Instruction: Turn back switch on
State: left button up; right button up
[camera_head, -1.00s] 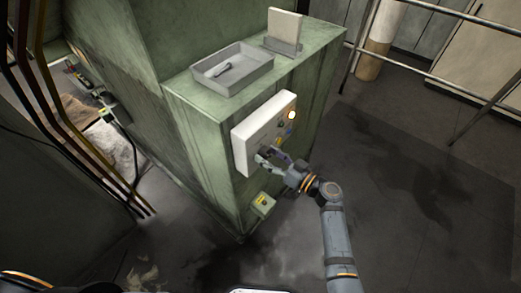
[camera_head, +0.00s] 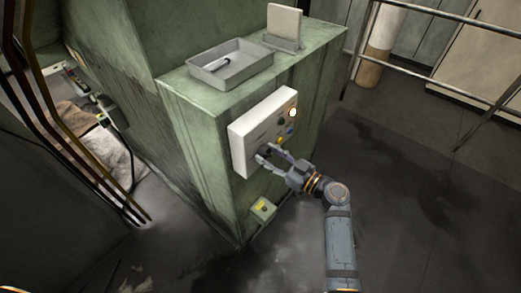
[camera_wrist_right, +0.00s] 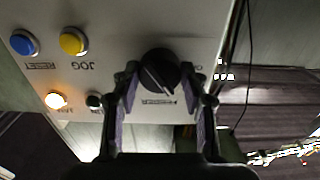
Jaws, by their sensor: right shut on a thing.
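A white control panel (camera_head: 250,133) is mounted on the side of the green machine. In the right wrist view, a black rotary knob (camera_wrist_right: 159,72) with a pale pointer line sits on the panel (camera_wrist_right: 122,30). My right gripper (camera_head: 265,155) reaches the panel's lower part, and its fingers partly hide the knob in the head view. In the right wrist view the fingers of my right gripper (camera_wrist_right: 163,85) stand on both sides of the knob and are shut on it. The label below the knob is upside down and hard to read. My left gripper is not in view.
The panel also carries a blue button (camera_wrist_right: 24,43), a yellow button (camera_wrist_right: 73,41), a lit lamp (camera_wrist_right: 55,99) and a dark green one (camera_wrist_right: 94,101). A small box (camera_head: 263,210) sits lower on the machine. A grey tray (camera_head: 230,66) rests on top. Floor to the right is open.

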grip_shut()
jog(key=m+p, duration=0.1)
jog(key=m, duration=0.1)
jog(key=shift+r+m, duration=0.1)
jog(key=shift+m, duration=0.9)
jog(key=shift+m+p, duration=0.7)
jog(key=shift+m, duration=1.1)
jog(key=o, duration=1)
grip_release()
